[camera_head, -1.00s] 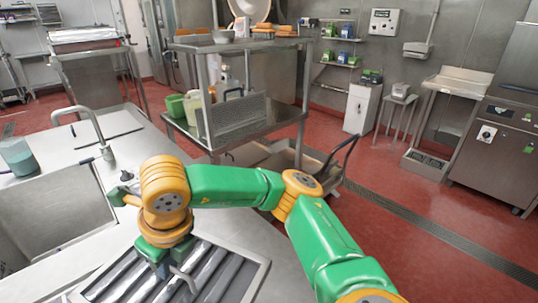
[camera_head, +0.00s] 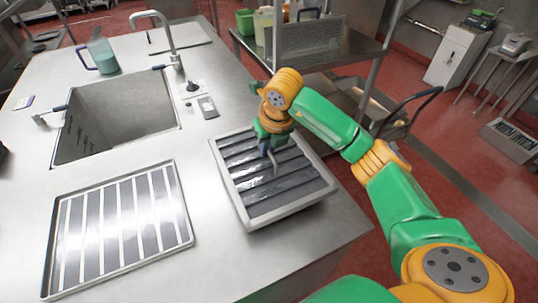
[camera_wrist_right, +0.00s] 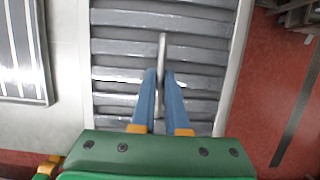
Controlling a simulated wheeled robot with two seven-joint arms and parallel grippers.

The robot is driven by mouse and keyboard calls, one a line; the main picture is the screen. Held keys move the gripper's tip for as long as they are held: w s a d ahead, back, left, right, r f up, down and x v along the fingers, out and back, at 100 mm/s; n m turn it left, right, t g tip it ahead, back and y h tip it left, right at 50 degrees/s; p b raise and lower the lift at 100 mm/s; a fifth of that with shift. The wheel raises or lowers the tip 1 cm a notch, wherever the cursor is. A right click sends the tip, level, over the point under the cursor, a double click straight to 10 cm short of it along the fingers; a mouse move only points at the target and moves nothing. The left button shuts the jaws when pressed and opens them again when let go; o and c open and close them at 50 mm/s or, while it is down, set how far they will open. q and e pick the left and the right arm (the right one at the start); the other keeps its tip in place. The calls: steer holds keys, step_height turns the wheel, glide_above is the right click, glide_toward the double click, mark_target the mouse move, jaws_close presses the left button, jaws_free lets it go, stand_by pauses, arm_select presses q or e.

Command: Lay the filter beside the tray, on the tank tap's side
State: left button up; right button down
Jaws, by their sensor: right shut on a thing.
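The filter (camera_head: 246,196) is a slatted metal panel with a pale raised frame, at the right end of the steel counter. My right gripper (camera_head: 270,153) is shut on its thin bar handle (camera_wrist_right: 162,48), between the blue fingers in the wrist view. I cannot tell whether the filter rests on the counter or hangs just above it. A flat striped panel with a thin rim, apparently the tray (camera_head: 120,228), lies to its left and apart from it. A gooseneck tap (camera_head: 163,20) stands behind the sunken tank (camera_head: 118,115); a small lever fitting (camera_head: 45,117) is at the tank's left. My left gripper is out of view.
A jug (camera_head: 101,56) stands on the counter behind the tank. A small black knob (camera_head: 192,86) and a dark plate (camera_head: 208,107) lie between tank and filter. The counter's right edge runs close by the filter. Counter is bare between tray and filter.

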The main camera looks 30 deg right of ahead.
steer(key=shift+w+d+f, duration=0.35)
steer(key=shift+w+f, duration=0.25)
steer(key=shift+f, duration=0.1)
steer(key=x, duration=0.1)
steer(key=p+x, duration=0.1)
steer(key=x, duration=0.1)
steer(key=shift+s+d+f+p, duration=0.1)
steer(key=shift+s+f+p, duration=0.1)
steer(key=shift+s+p, duration=0.1)
steer(key=shift+f, duration=0.2)
steer(key=c, duration=0.9)
jaws_free()
steer(key=shift+s, duration=0.1)
steer(key=shift+r, duration=0.1)
steer(key=b+v, duration=0.1)
steer(key=v, duration=1)
steer(key=shift+s+r, duration=0.15)
steer(key=shift+r, duration=0.25)
